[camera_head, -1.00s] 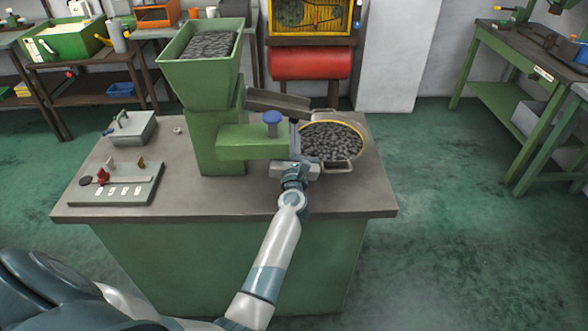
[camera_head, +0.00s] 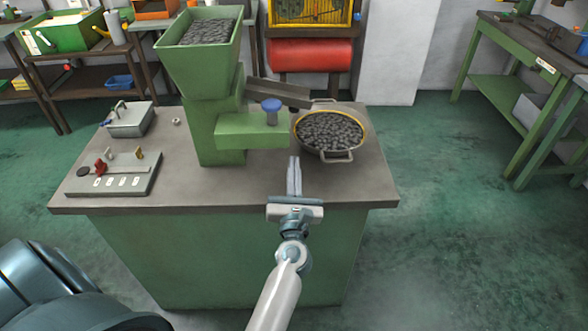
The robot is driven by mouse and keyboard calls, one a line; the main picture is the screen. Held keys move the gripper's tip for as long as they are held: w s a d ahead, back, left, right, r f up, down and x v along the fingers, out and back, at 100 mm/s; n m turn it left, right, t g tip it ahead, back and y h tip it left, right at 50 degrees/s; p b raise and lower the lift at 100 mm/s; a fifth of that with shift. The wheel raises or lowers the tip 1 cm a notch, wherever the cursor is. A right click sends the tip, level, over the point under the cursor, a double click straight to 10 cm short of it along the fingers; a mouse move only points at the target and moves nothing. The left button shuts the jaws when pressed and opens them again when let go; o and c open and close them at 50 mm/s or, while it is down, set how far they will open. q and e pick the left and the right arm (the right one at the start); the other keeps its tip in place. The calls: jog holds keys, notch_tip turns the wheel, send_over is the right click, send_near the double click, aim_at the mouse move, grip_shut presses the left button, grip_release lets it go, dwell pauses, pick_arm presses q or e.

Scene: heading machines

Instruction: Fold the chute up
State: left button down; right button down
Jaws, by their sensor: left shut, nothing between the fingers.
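The chute (camera_head: 278,93) is a dark grey trough at the back of the green machine (camera_head: 212,120). It reaches out to the right, sloping slightly down, with its lower end near the back left rim of the pan. The pan (camera_head: 336,157), with a yellow inner rim, is full of small dark pieces and stands on the bench. My left gripper (camera_head: 294,165) is shut and empty, fingers pointing away from me, in front of the machine's green arm and left of the pan's front handle. It appears apart from the chute. My right gripper is not in view.
A blue knob (camera_head: 271,105) stands on the machine's green arm, in front of the chute. The hopper (camera_head: 200,52) rises at the left. A control panel (camera_head: 113,180) and a grey box (camera_head: 130,119) sit on the left of the bench (camera_head: 222,191). The bench's front right is clear.

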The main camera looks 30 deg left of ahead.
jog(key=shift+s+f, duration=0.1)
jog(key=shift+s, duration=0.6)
